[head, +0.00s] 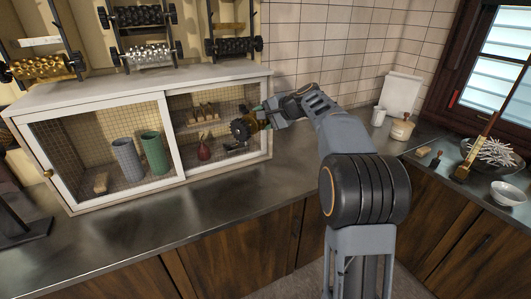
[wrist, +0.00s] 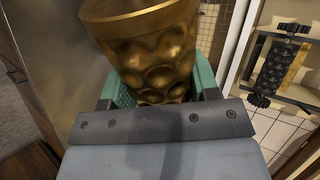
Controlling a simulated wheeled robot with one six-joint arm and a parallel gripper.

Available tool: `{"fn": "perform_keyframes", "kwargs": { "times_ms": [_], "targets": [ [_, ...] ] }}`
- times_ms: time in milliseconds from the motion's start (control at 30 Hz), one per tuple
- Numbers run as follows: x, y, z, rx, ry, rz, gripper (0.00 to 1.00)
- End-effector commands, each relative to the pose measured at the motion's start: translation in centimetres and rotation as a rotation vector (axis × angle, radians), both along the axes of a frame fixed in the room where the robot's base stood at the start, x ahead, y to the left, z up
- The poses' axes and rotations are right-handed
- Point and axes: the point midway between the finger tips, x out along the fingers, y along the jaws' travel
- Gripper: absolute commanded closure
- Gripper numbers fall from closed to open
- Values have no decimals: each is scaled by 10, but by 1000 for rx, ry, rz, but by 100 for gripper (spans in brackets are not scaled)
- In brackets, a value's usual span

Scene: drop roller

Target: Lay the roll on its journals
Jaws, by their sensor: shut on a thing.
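My gripper (head: 262,117) is shut on a brass roll (head: 257,122) with a dimpled surface and a dark toothed gear at its left end. It holds the roll in the air in front of the right part of the cabinet. In the wrist view the roll (wrist: 155,55) sits between the green fingers of my gripper (wrist: 155,88), its smooth brass end toward the upper left. The far end of the roll is hidden. I cannot tell which journals are free.
Black stands on the white cabinet (head: 120,88) carry rolls: a gold one (head: 47,67), a silver one (head: 145,54) and a black one (head: 233,47). Grey (head: 126,159) and green (head: 153,152) cylinders stand inside. The steel counter (head: 190,205) is clear in front.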

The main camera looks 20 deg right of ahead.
Motion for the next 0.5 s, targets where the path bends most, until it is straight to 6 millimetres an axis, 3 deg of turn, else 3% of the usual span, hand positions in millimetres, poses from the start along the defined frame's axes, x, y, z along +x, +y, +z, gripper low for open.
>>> {"fn": "perform_keyframes", "kwargs": {
  "times_ms": [33, 100, 500],
  "targets": [
    [1, 1, 29, 12, -36, -43, 100],
    [2, 1, 59, 34, -69, -108, 100],
    [-20, 3, 225, 136, -281, -397, 100]
  ]
}}
